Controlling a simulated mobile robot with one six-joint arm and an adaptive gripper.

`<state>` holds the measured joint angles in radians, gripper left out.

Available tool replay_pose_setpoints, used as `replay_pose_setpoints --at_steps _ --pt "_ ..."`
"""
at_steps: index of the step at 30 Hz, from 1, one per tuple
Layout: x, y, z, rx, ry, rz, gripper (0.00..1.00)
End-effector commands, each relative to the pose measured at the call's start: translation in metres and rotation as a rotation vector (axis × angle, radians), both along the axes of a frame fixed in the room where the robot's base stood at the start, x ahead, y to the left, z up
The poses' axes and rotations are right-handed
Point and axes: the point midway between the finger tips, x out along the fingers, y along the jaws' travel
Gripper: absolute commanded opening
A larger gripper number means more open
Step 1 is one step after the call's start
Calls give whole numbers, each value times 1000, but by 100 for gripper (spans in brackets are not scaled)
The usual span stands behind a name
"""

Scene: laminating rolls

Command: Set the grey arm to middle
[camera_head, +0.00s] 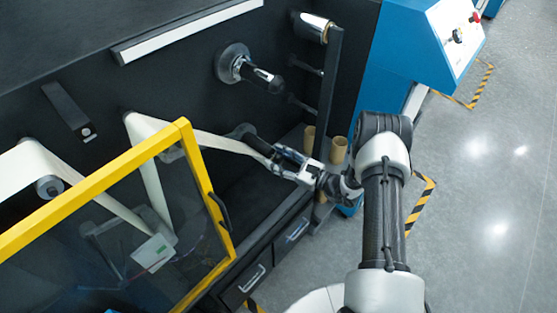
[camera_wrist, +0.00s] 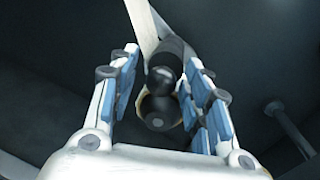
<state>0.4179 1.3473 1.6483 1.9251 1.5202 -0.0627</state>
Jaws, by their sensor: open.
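My gripper (camera_head: 275,157) is open at the front of the dark machine panel, beside the end of a pale web strip (camera_head: 218,142). In the wrist view, black rounded ends (camera_wrist: 160,108) show between the open fingers (camera_wrist: 160,95), with visible gaps at the sides. In the head view, a dark part (camera_head: 244,131) sits just behind my fingers, which partly hide it. I cannot tell whether it is the grey arm. A flat dark-grey bar with a bright round end (camera_head: 69,112) is tilted on the panel at left. A hub with a black-tipped handle (camera_head: 262,79) is above my gripper.
A yellow-framed clear guard (camera_head: 205,190) stands left of my gripper. A dark upright post (camera_head: 331,85) and tan cardboard cores (camera_head: 338,150) are to the right. Drawers (camera_head: 290,236) lie below. The blue cabinet (camera_head: 395,50) stands at back right, with open floor beyond it.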

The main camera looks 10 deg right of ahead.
Motion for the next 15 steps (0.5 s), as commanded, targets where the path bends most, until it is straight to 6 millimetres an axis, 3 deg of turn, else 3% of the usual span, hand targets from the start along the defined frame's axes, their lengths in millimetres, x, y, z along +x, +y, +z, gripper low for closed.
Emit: replay_pose_setpoints --at_steps 7,15 --pt "0 0 0 0 0 0 44" --pt "0 0 0 0 0 1 26"
